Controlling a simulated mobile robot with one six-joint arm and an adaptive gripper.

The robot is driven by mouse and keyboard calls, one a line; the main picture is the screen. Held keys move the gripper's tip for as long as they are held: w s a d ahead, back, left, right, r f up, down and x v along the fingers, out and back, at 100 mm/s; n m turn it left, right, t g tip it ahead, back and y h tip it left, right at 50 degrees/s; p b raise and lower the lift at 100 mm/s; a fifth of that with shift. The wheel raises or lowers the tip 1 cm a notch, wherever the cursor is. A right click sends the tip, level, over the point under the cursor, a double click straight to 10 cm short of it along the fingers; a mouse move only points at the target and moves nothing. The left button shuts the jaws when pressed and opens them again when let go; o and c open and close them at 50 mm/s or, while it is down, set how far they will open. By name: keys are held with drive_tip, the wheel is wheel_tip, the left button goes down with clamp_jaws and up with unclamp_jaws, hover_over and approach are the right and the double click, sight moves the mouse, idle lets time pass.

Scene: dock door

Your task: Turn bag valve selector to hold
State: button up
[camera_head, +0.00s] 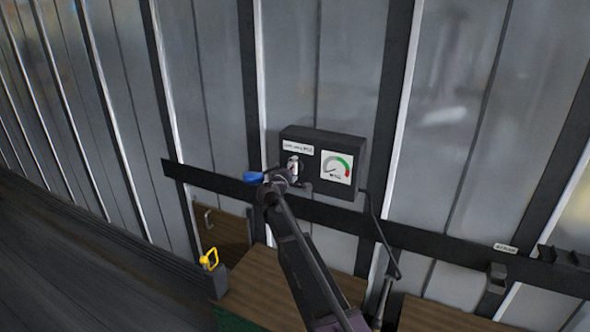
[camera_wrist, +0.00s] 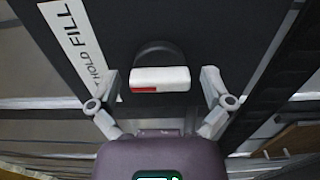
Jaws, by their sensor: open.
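The valve selector is a pale bar knob (camera_wrist: 172,77) on a dark round base, with a red mark at its left end in the wrist view. A white label (camera_wrist: 75,40) beside it reads FILL nearer the top and HOLD lower down. The selector sits on a black control box (camera_head: 345,146) on the wall. My gripper (camera_wrist: 161,80) is open, one finger at each end of the knob, with a visible gap on both sides. In the head view my gripper (camera_head: 293,171) is at the box's left part and largely hides the knob.
A gauge (camera_head: 337,167) with a green and red arc is on the box's right. A blue object (camera_head: 253,177) shows left of my gripper. A hose (camera_head: 378,232) hangs from the box. Below are a yellow handle (camera_head: 208,259) and brown wooden surfaces (camera_head: 255,285).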

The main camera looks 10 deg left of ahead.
drive_tip(key=v, duration=1.2)
idle(0.4)
drive_tip(key=s+d+f+m+g+h+b, duration=0.1)
drive_tip(key=s+d+f+m+g, duration=0.2)
drive_tip(key=d+f, duration=0.35)
drive_tip(key=s+d+f+m+g+b, duration=0.1)
drive_tip(key=s+d+f+m+g, duration=0.2)
drive_tip(key=d, duration=0.6)
drive_tip(key=s+d+f+m+g+h+b, duration=0.1)
drive_tip(key=s+d+f+m+g, duration=0.2)
drive_tip(key=d, duration=0.5)
drive_tip(key=s+d+f+m+g+y+b, duration=0.1)
drive_tip(key=s+d+f+g+y, duration=0.1)
drive_tip(key=s+f, duration=0.2)
drive_tip(key=s+d+f+m+g+y+b, duration=0.1)
drive_tip(key=s+d+f+m+g+y, duration=0.1)
drive_tip(key=s, duration=0.8)
drive_tip(key=s+d+f+m+g+y+b, duration=0.1)
drive_tip(key=s+d+f+m+g+y, duration=0.1)
drive_tip(key=s+d+f+g+y, duration=0.2)
drive_tip(key=s+f, duration=0.2)
drive_tip(key=s, duration=0.1)
drive_tip(key=shift+s+f, duration=0.2)
drive_tip(key=shift+f, duration=0.05)
drive_tip(key=shift+d, duration=0.15)
